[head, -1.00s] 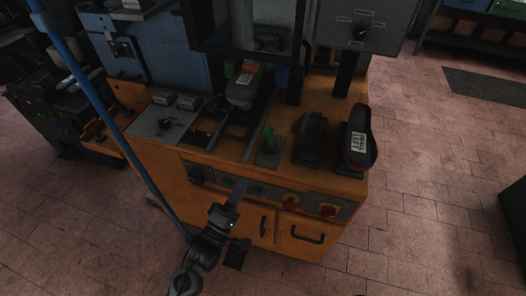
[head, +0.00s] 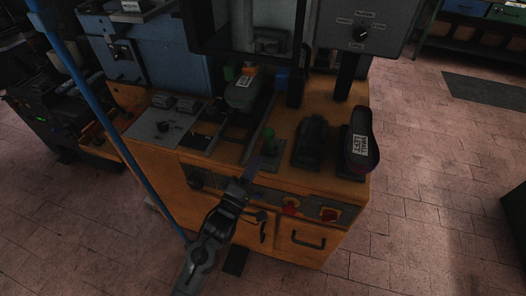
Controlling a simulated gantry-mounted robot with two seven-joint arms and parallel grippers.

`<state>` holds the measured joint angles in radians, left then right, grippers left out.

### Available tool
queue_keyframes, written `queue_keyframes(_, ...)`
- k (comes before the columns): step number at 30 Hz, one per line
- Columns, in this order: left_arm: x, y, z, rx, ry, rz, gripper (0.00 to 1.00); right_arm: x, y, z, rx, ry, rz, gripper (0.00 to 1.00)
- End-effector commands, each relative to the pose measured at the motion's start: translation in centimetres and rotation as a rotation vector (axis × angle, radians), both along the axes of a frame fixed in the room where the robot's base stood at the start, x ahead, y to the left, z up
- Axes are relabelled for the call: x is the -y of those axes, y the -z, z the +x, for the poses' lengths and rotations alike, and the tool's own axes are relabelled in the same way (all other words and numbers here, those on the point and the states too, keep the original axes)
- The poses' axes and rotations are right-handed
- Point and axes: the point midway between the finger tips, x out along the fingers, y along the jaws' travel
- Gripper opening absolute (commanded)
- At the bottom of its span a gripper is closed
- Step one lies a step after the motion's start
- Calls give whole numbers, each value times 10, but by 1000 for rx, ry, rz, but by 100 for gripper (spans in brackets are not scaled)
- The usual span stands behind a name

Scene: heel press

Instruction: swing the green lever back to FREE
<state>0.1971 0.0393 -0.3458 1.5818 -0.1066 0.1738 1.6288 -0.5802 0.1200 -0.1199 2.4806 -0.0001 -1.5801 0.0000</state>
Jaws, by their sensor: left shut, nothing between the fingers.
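The green lever (head: 269,135) stands on a small grey base plate on the orange machine top, near the front edge. My left gripper (head: 247,178) is shut and empty. In the picture its fingertips are below and slightly left of the lever, in front of the machine's front panel, apart from the lever. Any FREE marking by the lever is too small to read. My right gripper is not in view.
A dark block (head: 311,142) and a labelled shoe-like part (head: 359,145) sit right of the lever. A grey control plate (head: 165,123) lies to the left. Another labelled part (head: 243,93) stands behind.

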Motion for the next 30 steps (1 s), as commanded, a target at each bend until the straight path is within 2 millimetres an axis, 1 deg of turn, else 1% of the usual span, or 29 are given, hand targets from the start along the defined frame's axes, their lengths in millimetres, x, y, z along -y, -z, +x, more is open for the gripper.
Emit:
queue_keyframes(1,4,-2,8,2,1,0,0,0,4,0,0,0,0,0)
queue_keyframes(6,15,-10,28,1,1,0,0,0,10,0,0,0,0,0)
queue_keyframes(12,22,-16,41,0,1,0,0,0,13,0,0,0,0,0)
queue_keyframes(17,24,-18,45,-1,1,1,0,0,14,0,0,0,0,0)
queue_keyframes(26,24,-18,45,-1,1,0,0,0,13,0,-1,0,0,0)
queue_keyframes(30,24,-20,45,-8,0,2,0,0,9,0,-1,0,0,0)
